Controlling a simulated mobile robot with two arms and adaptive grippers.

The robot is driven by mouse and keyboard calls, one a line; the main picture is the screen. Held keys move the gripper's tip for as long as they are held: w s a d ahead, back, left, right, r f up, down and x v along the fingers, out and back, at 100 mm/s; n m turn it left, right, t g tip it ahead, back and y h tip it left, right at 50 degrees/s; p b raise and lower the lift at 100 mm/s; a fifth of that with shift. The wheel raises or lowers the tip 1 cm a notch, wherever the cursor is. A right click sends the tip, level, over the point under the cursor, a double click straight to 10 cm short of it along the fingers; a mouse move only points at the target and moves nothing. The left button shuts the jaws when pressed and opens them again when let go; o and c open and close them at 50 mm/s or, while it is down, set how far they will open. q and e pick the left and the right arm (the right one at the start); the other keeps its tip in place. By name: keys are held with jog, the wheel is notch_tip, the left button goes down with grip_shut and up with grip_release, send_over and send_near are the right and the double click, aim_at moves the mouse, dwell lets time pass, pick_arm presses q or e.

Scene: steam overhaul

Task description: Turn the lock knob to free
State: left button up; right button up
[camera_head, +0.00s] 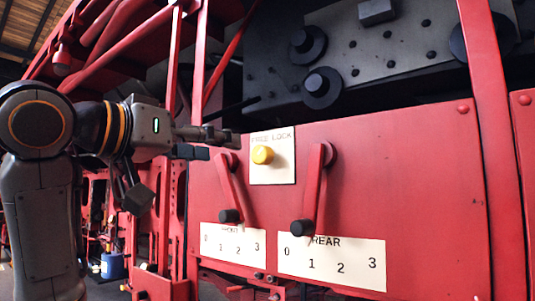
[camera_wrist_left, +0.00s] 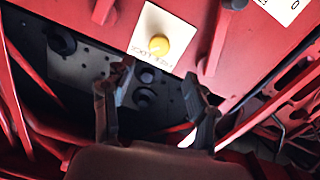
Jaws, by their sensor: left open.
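The yellow lock knob (camera_head: 263,155) sits on a cream plate (camera_head: 286,170) lettered FREE LOCK, on a red panel. Which word the knob is turned to cannot be told. In the left wrist view the knob (camera_wrist_left: 158,47) shows on its plate (camera_wrist_left: 178,26), ahead of the fingertips. My left gripper (camera_head: 222,145) is open and empty, left of the plate, with its fingers pointing towards it. In the left wrist view its two fingers (camera_wrist_left: 158,72) are spread apart and do not appear to touch the knob. My right gripper is out of view.
Two red levers with black grips flank the knob: the left lever (camera_head: 227,178) and the right lever (camera_head: 313,185). Below them are a left number plate (camera_head: 234,257) and a REAR number plate (camera_head: 350,250). A dark bolted block (camera_head: 400,50) lies above the panel.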

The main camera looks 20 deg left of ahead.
aim_at(258, 154)
pick_arm(q)
jog(key=p+x, duration=0.2)
jog(key=x, duration=0.2)
jog(key=p+x, duration=0.2)
jog(key=x, duration=0.2)
jog(key=shift+w+d+r, duration=0.1)
jog(key=shift+w+r, duration=0.1)
jog(key=shift+w, duration=0.05)
jog(key=shift+p+x, duration=0.7)
jog(key=shift+x, duration=0.55)
jog(key=shift+w+f, duration=0.1)
jog(key=shift+w, duration=0.15)
jog(key=shift+d, duration=0.1)
jog(key=shift+w, duration=0.1)
jog(key=shift+c, duration=1.3)
jog(key=c, duration=0.9)
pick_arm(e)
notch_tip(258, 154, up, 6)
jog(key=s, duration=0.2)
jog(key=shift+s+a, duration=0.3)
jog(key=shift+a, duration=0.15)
